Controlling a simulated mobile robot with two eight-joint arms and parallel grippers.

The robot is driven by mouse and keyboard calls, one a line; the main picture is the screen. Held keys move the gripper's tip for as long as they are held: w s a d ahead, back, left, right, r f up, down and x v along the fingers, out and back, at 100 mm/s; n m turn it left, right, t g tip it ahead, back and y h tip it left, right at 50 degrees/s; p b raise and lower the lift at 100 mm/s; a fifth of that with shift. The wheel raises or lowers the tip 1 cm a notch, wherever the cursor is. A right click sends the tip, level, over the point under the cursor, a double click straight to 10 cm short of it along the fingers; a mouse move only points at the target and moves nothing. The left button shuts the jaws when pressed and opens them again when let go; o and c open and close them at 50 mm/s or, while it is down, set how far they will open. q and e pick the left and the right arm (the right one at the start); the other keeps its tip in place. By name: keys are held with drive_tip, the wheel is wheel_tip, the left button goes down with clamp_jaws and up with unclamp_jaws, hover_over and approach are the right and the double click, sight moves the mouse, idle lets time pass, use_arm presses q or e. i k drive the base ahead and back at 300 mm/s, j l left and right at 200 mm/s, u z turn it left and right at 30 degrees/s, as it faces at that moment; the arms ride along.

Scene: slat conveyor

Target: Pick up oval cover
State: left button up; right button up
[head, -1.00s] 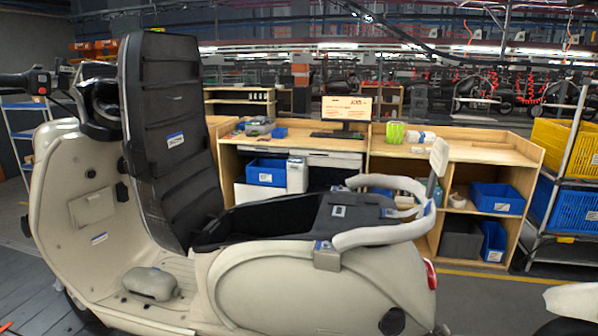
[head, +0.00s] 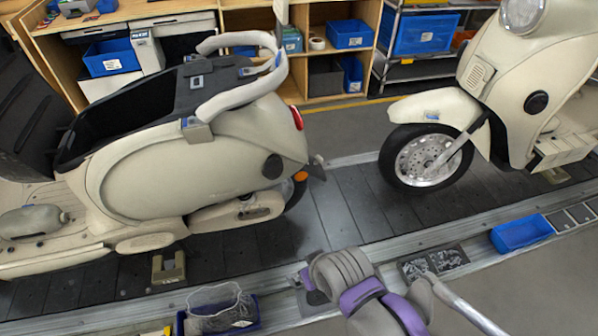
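A rounded, beige-grey oval piece (head: 35,222) lies on the footboard of the left scooter (head: 150,175); it looks like the oval cover, but I cannot be sure. One of my arms, grey and purple, comes in from the lower right, and its end (head: 303,281) is over the near conveyor rail, well to the right of the piece and not touching it. I take this for my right arm. Its fingers are too small and hidden to tell if they are open or shut. My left gripper is not in view.
A second scooter (head: 535,80) stands to the right on the slat conveyor (head: 335,215). A blue bin with a wire basket (head: 222,308), a dark parts tray (head: 433,263) and a blue bin (head: 522,233) sit along the near rail. Wooden shelving (head: 325,40) stands behind.

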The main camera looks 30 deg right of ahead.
sight(315, 298)
drive_tip(key=k+z, duration=0.45)
drive_tip(key=k+l+z, duration=0.25)
drive_tip(key=z, duration=0.25)
drive_tip(key=i+l+u, duration=0.1)
drive_tip(key=l+u, duration=0.15)
drive_tip(key=i+l+u, duration=0.1)
drive_tip(key=l+u, duration=0.15)
drive_tip(key=l, duration=0.2)
